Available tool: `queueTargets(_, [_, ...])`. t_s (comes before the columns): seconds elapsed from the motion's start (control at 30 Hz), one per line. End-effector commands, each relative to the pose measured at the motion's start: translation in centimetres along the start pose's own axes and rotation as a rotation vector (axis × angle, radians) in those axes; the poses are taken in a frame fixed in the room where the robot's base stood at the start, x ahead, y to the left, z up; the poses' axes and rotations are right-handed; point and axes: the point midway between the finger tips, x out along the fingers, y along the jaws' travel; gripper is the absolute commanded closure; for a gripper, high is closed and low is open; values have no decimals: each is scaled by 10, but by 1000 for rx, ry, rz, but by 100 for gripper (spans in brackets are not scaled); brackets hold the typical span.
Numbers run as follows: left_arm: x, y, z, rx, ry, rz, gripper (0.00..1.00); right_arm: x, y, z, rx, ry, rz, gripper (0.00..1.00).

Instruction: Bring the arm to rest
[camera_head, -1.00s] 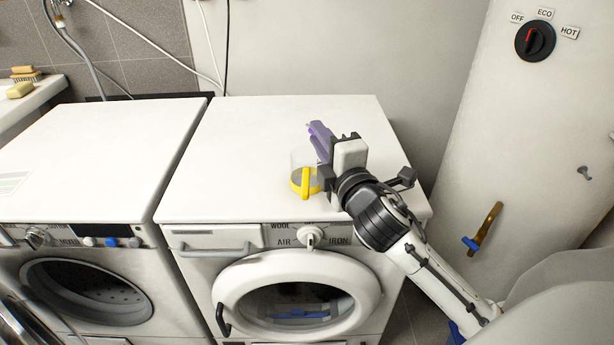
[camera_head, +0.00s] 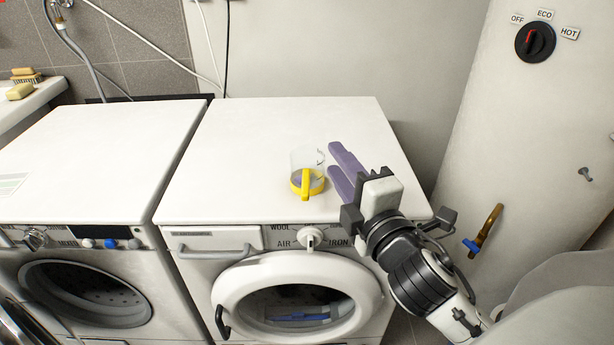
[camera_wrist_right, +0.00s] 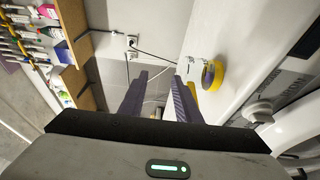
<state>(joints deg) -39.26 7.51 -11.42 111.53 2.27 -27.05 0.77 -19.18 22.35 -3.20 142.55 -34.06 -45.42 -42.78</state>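My right gripper (camera_head: 340,172) has two purple fingers and is over the front right part of the right washing machine's white top (camera_head: 250,140). Its fingers stand apart with nothing between them, as the right wrist view (camera_wrist_right: 153,98) also shows. A clear cup with a yellow base and yellow handle (camera_head: 306,184) stands upright on the machine top, just left of the fingers and apart from them. The cup also shows in the right wrist view (camera_wrist_right: 212,75), right of the fingers. My left gripper is in neither view.
A second washer (camera_head: 95,150) stands to the left. A water heater (camera_head: 500,130) with a red-marked dial (camera_head: 535,42) and a blue-handled tap (camera_head: 484,232) stands on the right. In the right wrist view, a shelf (camera_wrist_right: 75,40) holds several items. The machine top's left part is clear.

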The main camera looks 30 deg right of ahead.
Motion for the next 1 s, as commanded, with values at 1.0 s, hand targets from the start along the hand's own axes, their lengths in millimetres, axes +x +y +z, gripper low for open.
queueTargets(1.0, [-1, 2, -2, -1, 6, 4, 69, -84, -174, -3, 659, -279, -636, 70])
